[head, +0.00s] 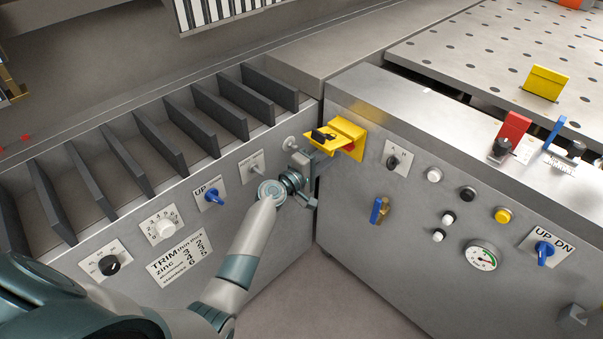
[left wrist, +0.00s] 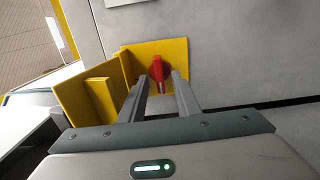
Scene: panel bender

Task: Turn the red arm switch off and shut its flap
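The yellow switch box (head: 347,130) is on the machine front near the inner corner, its yellow flap (head: 322,147) swung open to the left. The red arm switch (head: 349,146) shows only partly in the head view. In the left wrist view the red switch (left wrist: 158,70) sits on its yellow plate (left wrist: 180,52), its handle pointing down the picture. The open flap (left wrist: 88,97) stands left of the fingers. My left gripper (left wrist: 164,80) is open, its two fingers pointing at the switch, one on either side of its handle. Contact cannot be told. My right gripper is not in view.
A blue-handled valve (head: 379,211), a black knob (head: 393,162) and several buttons are on the right panel. A blue UP switch (head: 213,196) and a white dial (head: 165,228) are on the left panel. Dark upright plates (head: 245,100) line the left machine's top.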

